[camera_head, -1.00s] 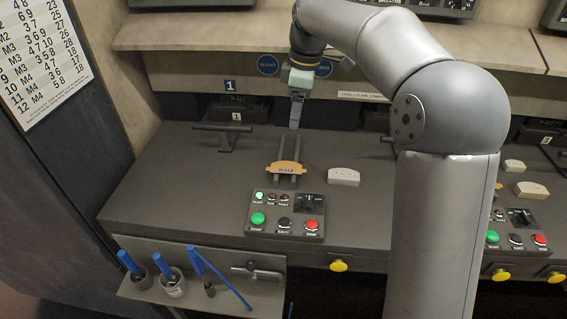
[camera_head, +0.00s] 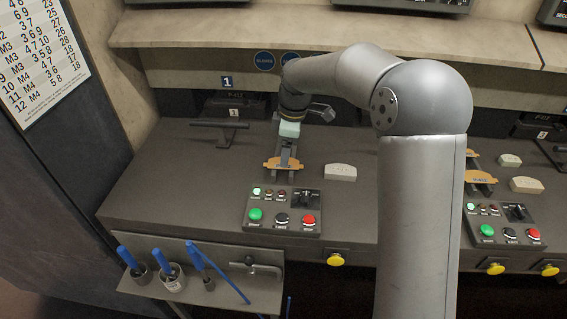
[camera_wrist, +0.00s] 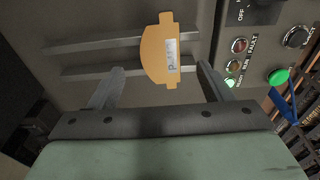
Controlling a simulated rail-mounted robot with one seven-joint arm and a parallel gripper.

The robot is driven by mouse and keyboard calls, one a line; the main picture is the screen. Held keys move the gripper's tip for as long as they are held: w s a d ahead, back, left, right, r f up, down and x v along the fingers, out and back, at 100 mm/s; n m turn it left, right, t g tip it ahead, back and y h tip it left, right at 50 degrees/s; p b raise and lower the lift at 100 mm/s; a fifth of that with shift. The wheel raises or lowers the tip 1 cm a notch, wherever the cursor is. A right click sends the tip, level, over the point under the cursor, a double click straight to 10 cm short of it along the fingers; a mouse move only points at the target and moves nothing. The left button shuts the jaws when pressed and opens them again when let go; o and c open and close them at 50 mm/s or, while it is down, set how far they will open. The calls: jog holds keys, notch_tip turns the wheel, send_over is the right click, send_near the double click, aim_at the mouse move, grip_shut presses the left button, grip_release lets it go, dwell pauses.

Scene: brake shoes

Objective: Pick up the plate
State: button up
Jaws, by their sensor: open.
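The orange plate (camera_head: 283,164) has a pale printed label and sits across two dark parallel rails behind the left control panel. In the wrist view the plate (camera_wrist: 155,56) lies ahead of my gripper, its lower tab between the two fingers in the picture. My gripper (camera_wrist: 160,68) is open and empty, with one finger on each side of the plate's lower end. In the head view my gripper (camera_head: 286,149) is low over the rails, just behind the plate. I cannot tell whether a finger touches the plate or a rail.
The control panel (camera_head: 283,211) with green, black and red buttons is in front of the plate. A pale block (camera_head: 340,172) stands to the right. A dark handle bar (camera_head: 220,125) is at the back left. Blue-handled tools (camera_head: 168,273) stand in the front-left holder. The bench's left part is clear.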

aim_at(294, 164)
jog(key=shift+a+f, duration=0.2)
jog(key=shift+f, duration=1.35)
jog(key=shift+f, duration=0.25)
jog(key=c, duration=1.2)
jog(key=shift+o, duration=0.2)
jog(key=shift+r, duration=0.1)
